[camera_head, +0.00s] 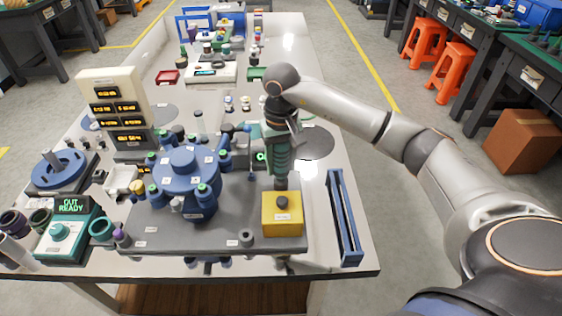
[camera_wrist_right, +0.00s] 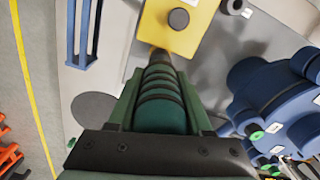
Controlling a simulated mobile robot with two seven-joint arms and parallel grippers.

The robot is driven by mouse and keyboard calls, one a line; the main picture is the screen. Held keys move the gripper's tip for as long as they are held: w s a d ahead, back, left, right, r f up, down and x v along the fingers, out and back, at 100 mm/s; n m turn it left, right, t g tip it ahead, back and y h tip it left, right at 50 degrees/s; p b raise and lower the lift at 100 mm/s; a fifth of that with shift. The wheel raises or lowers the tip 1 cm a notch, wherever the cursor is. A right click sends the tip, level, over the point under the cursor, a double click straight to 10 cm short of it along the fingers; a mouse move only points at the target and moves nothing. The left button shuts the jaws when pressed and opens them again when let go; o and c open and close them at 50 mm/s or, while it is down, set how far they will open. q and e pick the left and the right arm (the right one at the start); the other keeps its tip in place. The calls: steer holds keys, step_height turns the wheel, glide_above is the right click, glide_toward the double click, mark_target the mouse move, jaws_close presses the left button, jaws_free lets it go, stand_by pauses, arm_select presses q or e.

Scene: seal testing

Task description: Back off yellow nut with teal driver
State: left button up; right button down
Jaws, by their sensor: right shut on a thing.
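My right gripper (camera_head: 281,137) is shut on the teal driver (camera_head: 281,160), which points down with its ribbed body between the fingers. In the right wrist view the driver (camera_wrist_right: 162,105) lies between the fingertips (camera_wrist_right: 163,85). Its tip is just behind the yellow block (camera_head: 283,222) in the head view; whether it touches cannot be told. The block has a dark round knob (camera_head: 282,202) on top, which also shows in the right wrist view (camera_wrist_right: 178,19), apart from the driver. No separate yellow nut can be made out. My left gripper is not in view.
A blue valve-like housing (camera_head: 187,180) with teal-capped posts stands left of the driver on a grey plate (camera_head: 215,233). A blue rail frame (camera_head: 345,218) lies to the right. A teal box (camera_head: 66,235) reading "OUT READY" and a display panel (camera_head: 117,105) stand left.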

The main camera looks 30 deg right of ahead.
mark_target(281, 149)
steer(key=shift+f+b, duration=0.65)
steer(key=shift+f, duration=0.1)
stand_by(0.4)
steer(key=shift+s+f, duration=0.1)
steer(key=shift+f, duration=0.05)
stand_by(1.3)
steer(key=shift+r, duration=0.35)
stand_by(2.3)
steer(key=shift+r, duration=0.15)
steer(key=shift+r+p, duration=1.45)
steer(key=shift+r, duration=1.1)
